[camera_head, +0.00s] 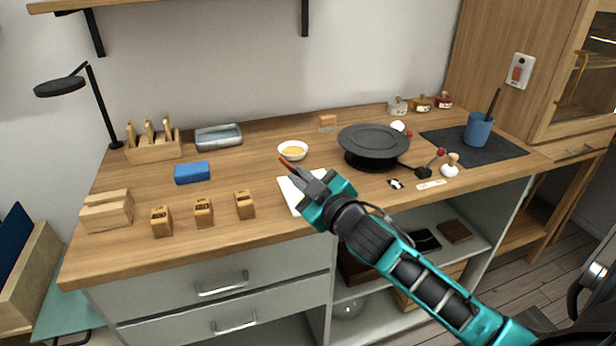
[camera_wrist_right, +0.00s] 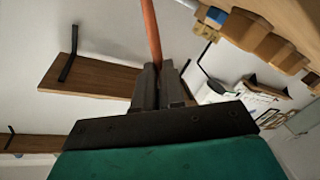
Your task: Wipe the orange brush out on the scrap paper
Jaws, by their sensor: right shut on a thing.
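My right gripper (camera_head: 320,190) is shut on the orange brush (camera_head: 291,167), a thin stick that points up and to the left from the jaws in the head view. In the right wrist view the orange shaft (camera_wrist_right: 152,35) rises from between the closed fingers (camera_wrist_right: 160,85). The brush's bristle end cannot be made out. The white scrap paper (camera_head: 287,193) lies on the worktop behind and below the gripper, which hides part of it. I cannot tell whether the brush touches the paper. My left gripper is not in view.
A white bowl with yellowish contents (camera_head: 292,151) stands just behind the paper. A black turntable (camera_head: 373,141) stands to the right. Several small wooden blocks (camera_head: 204,213) and a blue block (camera_head: 192,173) are to the left. A blue cup (camera_head: 478,131) stands on a dark mat (camera_head: 510,150).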

